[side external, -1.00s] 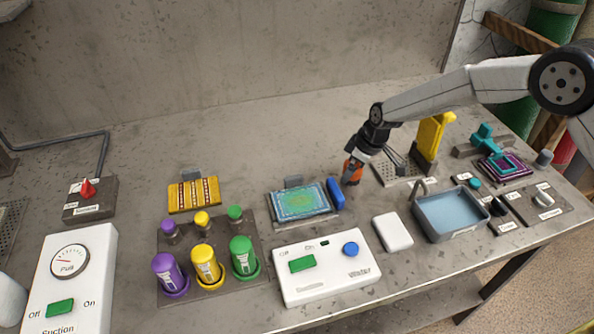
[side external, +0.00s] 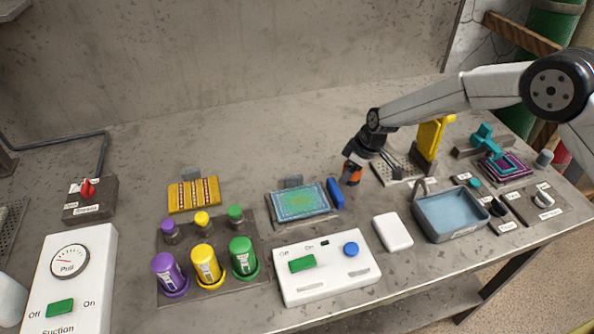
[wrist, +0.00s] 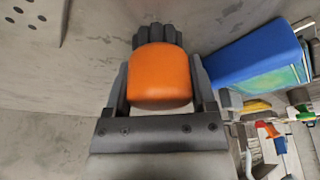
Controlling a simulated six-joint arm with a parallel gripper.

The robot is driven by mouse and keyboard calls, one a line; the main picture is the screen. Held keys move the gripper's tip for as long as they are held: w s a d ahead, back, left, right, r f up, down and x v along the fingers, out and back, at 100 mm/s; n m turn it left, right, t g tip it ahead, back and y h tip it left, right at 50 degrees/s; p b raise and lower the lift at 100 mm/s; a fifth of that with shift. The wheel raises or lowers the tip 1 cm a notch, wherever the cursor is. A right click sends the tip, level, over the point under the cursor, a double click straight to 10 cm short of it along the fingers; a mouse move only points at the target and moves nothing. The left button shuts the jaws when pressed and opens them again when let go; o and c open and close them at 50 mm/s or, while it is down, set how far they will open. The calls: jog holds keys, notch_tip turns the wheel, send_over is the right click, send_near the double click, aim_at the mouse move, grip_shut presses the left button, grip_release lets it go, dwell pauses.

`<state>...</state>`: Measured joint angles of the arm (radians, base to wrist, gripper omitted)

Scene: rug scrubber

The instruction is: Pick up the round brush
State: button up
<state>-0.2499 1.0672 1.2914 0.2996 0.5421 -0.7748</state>
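The round brush has an orange body and dark grey bristles. In the wrist view the brush (wrist: 160,75) sits between the two fingers of my gripper (wrist: 162,88), which press close against its sides. In the side external view its orange part (side external: 351,171) shows at the lower end of my gripper (side external: 354,165), just right of the blue block. The bristles point away from my wrist. I cannot tell whether they touch the table.
A blue block (side external: 336,193) stands beside the patterned rug (side external: 300,201); it is close to the brush in the wrist view (wrist: 255,58). A perforated plate (side external: 400,170) and yellow stand (side external: 428,142) are right of my gripper. A grey water basin (side external: 448,216) and white pad (side external: 393,232) lie nearer.

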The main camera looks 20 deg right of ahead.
jog(key=shift+c, duration=0.4)
jog(key=shift+r, duration=0.75)
jog(key=s+d+r, duration=0.3)
jog(key=s+r, duration=0.8)
jog(key=s, duration=0.2)
jog(key=shift+s+d+r, duration=0.25)
jog(key=shift+s, duration=0.05)
